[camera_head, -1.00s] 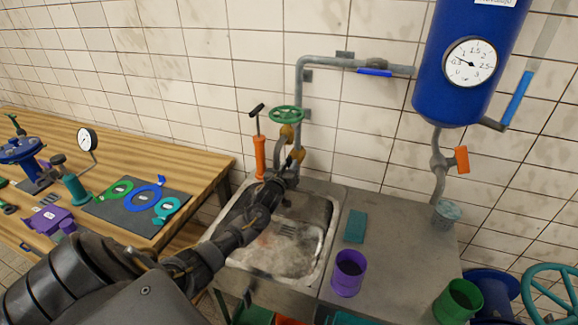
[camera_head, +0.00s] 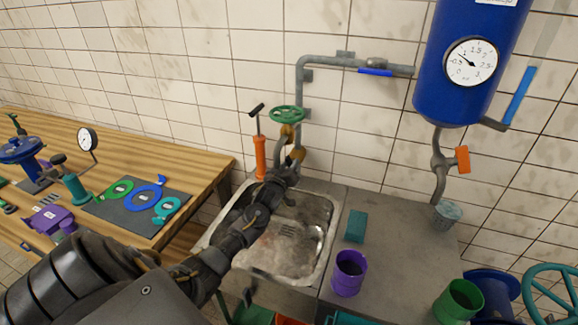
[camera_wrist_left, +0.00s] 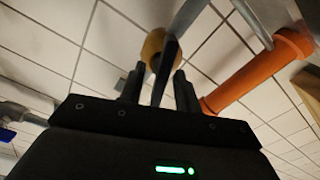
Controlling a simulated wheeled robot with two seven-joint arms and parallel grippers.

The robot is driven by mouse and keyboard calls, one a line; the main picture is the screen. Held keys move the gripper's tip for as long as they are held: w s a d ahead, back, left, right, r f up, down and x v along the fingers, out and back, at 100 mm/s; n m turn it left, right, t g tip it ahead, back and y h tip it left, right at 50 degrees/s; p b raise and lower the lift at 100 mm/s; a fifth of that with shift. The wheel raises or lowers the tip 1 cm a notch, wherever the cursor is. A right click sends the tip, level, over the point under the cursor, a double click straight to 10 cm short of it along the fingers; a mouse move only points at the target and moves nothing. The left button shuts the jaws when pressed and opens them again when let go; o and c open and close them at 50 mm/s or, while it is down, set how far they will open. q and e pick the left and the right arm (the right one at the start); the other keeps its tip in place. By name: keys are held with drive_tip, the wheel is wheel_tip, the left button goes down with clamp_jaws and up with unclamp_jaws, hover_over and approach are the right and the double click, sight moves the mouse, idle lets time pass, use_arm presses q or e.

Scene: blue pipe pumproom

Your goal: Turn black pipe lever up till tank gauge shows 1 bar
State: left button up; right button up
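The black pipe lever (camera_wrist_left: 166,66) stands between the two fingers of my left gripper (camera_wrist_left: 158,88) in the left wrist view, with gaps at both sides, so the fingers look open around it. A brass fitting (camera_wrist_left: 153,46) is just beyond. In the head view my left gripper (camera_head: 287,172) is at the pipe above the sink, and the lever is hidden there. The tank gauge (camera_head: 470,62) is a white dial on the blue tank (camera_head: 437,85). Its needle points up-left, between 0.5 and 1. My right gripper is not in view.
A green handwheel (camera_head: 287,113) sits above the gripper. An orange pump cylinder (camera_head: 260,157) stands left of the pipe. Below is the metal sink (camera_head: 325,240). A blue-handled valve (camera_head: 374,72) and an orange-handled valve (camera_head: 462,159) are on the other pipes.

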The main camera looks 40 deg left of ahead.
use_arm(q)
drive_tip(key=shift+s+f, duration=0.1)
drive_tip(key=shift+s, duration=0.15)
drive_tip(key=b+v, duration=0.2)
drive_tip(key=v, duration=0.8)
drive_tip(key=shift+s+d, duration=0.1)
drive_tip(key=shift+d, duration=0.05)
